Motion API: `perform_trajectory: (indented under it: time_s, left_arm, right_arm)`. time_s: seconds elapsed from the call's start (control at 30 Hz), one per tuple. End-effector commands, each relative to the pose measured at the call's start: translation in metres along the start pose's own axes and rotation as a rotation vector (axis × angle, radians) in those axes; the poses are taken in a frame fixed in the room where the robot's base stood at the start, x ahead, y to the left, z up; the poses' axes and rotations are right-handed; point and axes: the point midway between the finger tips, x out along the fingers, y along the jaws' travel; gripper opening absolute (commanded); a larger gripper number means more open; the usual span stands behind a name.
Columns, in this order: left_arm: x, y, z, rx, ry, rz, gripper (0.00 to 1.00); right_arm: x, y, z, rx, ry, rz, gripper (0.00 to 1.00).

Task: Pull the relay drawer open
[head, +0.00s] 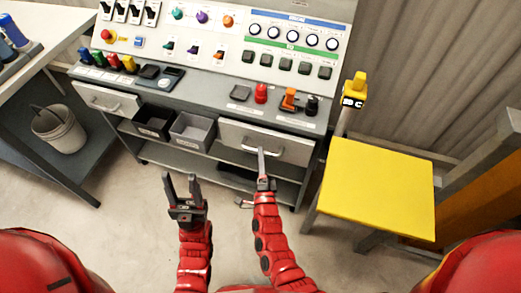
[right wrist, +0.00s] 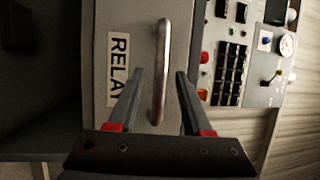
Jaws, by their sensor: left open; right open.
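The relay drawer (head: 295,151) is the pale drawer at the right end under the console and looks shut. Its metal bar handle (head: 247,147) runs across the front. In the right wrist view the RELAY label (right wrist: 118,68) sits beside the handle (right wrist: 163,60). My right gripper (head: 262,152) is open in front of this drawer. In the right wrist view the handle shows between the two fingers of the right gripper (right wrist: 160,85); I cannot tell whether they touch it. My left gripper (head: 180,182) is open and empty, lower left of the drawer.
Two open bins, one black (head: 153,121) and one grey (head: 193,131), sit left of the relay drawer, with another pale drawer (head: 106,100) beyond. A yellow-topped stool (head: 378,187) stands to the right. A bucket (head: 58,130) is at left. The floor in front is clear.

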Motion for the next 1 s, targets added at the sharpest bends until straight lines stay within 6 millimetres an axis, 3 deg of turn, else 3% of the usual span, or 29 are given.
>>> perform_trajectory:
  time_s: [0.2,0.5,0.57,0.8,1.0]
  left_arm:
    - [0.003,0.000,-0.001,0.000,0.000,0.000,0.50]
    - [0.003,0.000,-0.001,0.000,0.000,0.000,0.50]
    - [0.003,0.000,-0.001,0.000,0.000,0.000,0.50]
    - [0.003,0.000,-0.001,0.000,0.000,0.000,0.50]
    - [0.003,0.000,-0.001,0.000,0.000,0.000,0.50]
  right_arm:
    - [0.020,-0.001,0.000,0.001,0.001,-0.002,0.50]
    - [0.022,0.000,0.000,0.000,0.001,0.000,0.50]
    - [0.022,0.000,0.000,0.000,0.001,0.000,0.42]
    - [0.022,0.000,0.000,0.000,0.000,0.000,0.00]
    - [0.022,0.000,0.000,0.000,0.000,0.000,0.00]
